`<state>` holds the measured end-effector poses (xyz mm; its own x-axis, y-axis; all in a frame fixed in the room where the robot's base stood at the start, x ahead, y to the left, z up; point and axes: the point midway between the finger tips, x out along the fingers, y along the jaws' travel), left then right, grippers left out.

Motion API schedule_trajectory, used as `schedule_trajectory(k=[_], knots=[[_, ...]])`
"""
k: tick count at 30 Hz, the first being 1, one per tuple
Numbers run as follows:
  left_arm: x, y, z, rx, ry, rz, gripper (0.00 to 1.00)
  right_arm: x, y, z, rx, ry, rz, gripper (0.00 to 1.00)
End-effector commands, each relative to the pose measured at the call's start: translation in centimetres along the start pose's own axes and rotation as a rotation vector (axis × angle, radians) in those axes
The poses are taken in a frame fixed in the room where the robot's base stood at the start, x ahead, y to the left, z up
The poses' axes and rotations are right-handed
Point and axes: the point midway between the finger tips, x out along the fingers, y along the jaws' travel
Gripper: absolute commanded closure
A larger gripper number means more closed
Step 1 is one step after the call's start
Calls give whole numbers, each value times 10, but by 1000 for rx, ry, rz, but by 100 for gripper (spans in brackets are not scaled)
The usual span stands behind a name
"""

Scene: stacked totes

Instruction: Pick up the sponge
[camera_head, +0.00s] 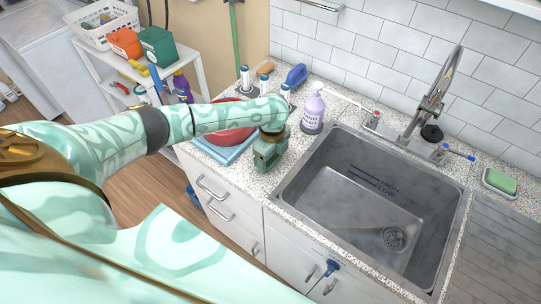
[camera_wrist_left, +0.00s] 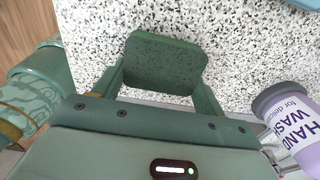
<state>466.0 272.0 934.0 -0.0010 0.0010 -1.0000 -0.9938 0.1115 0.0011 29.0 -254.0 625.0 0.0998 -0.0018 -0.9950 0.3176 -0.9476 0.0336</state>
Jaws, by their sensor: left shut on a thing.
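My left gripper (camera_head: 268,157) is over the speckled counter between the red basin and the sink. In the left wrist view, its two fingers (camera_wrist_left: 160,88) are shut on a dark green, flat, rounded block, which looks like the sponge (camera_wrist_left: 165,62). The sponge is held above or at the counter; the gap below cannot be judged. In the head view, the gripper mostly hides it. My right gripper is not in view.
A lilac hand-wash bottle (camera_head: 313,108) stands close right of the gripper. The empty steel sink (camera_head: 350,200) is to the right. A green block (camera_head: 500,181) lies in a dish beyond it.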

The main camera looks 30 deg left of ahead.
Motion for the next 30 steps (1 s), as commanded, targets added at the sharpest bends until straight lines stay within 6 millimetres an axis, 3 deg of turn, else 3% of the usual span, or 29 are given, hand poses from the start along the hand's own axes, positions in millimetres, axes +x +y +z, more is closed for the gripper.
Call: schedule_trajectory(k=[7,15,22,30], knots=[[-34,-1,0,0,1,-4,49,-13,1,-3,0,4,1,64],[-100,48,-34,5,1,-2,49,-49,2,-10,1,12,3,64],[-120,94,-66,4,2,0,49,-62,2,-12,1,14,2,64],[-129,113,-80,-1,1,-1,49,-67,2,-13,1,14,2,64]])
